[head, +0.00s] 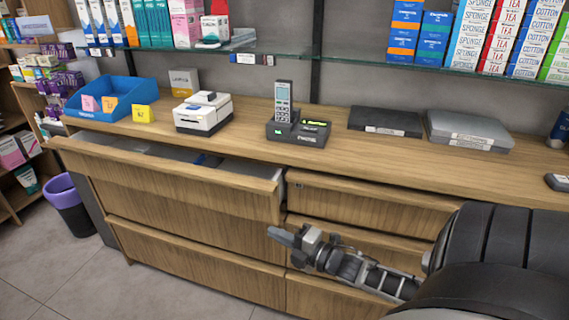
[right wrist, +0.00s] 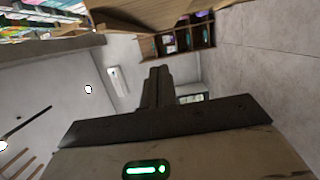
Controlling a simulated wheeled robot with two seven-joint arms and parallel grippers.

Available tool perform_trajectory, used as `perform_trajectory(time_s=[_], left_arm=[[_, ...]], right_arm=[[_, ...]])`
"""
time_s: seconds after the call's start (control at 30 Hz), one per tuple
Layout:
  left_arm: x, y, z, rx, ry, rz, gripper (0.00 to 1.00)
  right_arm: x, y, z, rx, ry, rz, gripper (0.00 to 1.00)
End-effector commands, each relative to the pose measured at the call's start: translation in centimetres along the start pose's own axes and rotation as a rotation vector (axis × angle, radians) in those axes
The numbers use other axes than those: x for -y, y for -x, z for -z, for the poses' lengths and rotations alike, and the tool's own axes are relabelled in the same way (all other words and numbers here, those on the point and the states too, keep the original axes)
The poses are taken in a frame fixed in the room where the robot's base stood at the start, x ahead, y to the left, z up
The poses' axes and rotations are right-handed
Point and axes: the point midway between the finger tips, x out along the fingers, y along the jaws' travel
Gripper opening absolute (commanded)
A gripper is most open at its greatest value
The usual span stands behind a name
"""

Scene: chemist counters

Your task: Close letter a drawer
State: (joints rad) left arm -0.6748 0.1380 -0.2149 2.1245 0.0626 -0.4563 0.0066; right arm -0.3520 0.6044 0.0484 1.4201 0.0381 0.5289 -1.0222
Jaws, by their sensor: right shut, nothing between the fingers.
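A wide wooden drawer (head: 165,178) at the upper left of the counter is pulled out, and some of its inside shows behind its front. I cannot read a letter on it. My right gripper (head: 275,234) is shut and empty. It is in front of the counter, just below and beside the right end of the open drawer's front in the picture. I cannot tell whether it touches anything. In the right wrist view its shut fingers (right wrist: 157,88) point away, with a wooden panel (right wrist: 150,14) above them. My left gripper is not in view.
The upper right drawer (head: 370,207) looks shut. The wooden counter top (head: 235,133) carries a blue bin (head: 100,97), a white printer (head: 203,114), a phone on its dock (head: 298,130) and two flat boxes. A purple-lined waste bin (head: 68,205) stands on the floor at left.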

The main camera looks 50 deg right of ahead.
Motion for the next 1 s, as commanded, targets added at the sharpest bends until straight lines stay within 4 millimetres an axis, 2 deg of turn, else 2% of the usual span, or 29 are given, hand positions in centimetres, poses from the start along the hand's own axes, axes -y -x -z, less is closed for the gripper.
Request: perform_trajectory(time_s=[0.17,0.27,0.37,0.4,0.5,0.6,0.67,0.8,1.0], left_arm=[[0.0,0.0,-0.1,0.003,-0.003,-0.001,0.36],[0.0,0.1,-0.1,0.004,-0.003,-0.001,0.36],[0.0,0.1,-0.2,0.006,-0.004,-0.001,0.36],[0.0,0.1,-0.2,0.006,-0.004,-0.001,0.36],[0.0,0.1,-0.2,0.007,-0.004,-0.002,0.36],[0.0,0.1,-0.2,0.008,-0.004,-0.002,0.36],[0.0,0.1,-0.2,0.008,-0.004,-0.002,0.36],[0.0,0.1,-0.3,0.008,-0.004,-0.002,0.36],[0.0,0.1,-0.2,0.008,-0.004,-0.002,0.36]], right_arm=[[0.2,1.6,0.4,0.0,-0.019,0.006,0.0],[1.7,1.9,3.4,0.012,-0.17,0.061,0.0],[3.9,2.7,9.5,0.054,-0.488,0.177,0.0],[4.6,3.1,12.3,0.081,-0.639,0.232,0.0],[5.1,4.5,19.0,0.169,-1.005,0.36,0.0],[4.5,5.9,24.1,0.264,-1.298,0.462,0.0],[4.0,6.6,26.2,0.313,-1.426,0.506,0.0],[3.2,7.4,28.5,0.379,-1.574,0.558,0.0],[3.1,7.5,28.6,0.386,-1.588,0.563,0.0]])
